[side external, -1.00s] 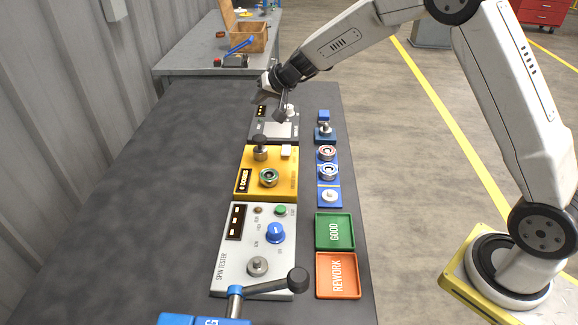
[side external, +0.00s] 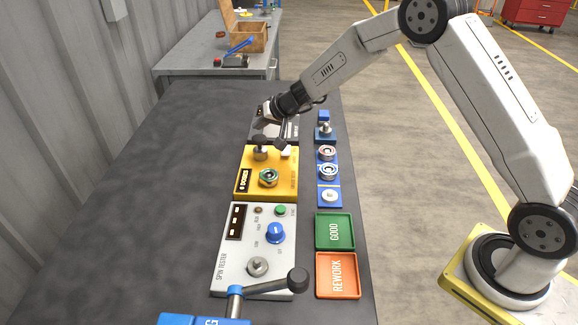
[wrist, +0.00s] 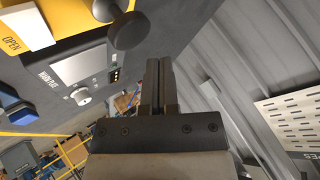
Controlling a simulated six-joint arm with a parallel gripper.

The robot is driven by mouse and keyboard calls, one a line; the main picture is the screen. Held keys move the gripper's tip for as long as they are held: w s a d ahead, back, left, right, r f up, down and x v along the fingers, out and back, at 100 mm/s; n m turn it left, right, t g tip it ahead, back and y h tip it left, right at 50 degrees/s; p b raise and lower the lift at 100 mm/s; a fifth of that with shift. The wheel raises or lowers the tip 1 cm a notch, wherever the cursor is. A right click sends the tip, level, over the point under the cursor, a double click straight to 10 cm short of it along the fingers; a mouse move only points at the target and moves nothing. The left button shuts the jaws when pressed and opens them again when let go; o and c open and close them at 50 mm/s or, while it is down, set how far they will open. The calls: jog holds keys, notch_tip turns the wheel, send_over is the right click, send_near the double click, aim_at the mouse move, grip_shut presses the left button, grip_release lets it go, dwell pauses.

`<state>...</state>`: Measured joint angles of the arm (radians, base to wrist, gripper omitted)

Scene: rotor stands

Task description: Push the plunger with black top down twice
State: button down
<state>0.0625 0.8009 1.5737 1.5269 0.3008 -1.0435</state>
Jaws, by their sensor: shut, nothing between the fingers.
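The plunger (side external: 260,154) stands upright on the yellow dosing box (side external: 243,192), with its round black top (side external: 259,142) raised above the box. In the wrist view the black top (wrist: 128,31) shows at the upper middle, just left of my fingers. My gripper (side external: 284,143) is shut and empty. Its fingertips (wrist: 158,60) are close to the right of the plunger in the side view, apart from it as far as I can tell. A green-rimmed ring part (side external: 268,178) sits on the same box.
A grey device (side external: 270,129) lies behind the box, partly hidden by my gripper. The table's left side is clear.

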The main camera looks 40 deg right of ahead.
aim_at(260, 138)
jog(key=shift+f, duration=0.55)
jog(key=shift+f, duration=0.15)
dwell(1.7)
jog(key=shift+f, duration=0.3)
jog(key=shift+f, duration=1.15)
dwell(2.2)
jog(key=shift+r, duration=1.6)
jog(key=shift+r, duration=0.1)
jog(key=shift+r, duration=2.4)
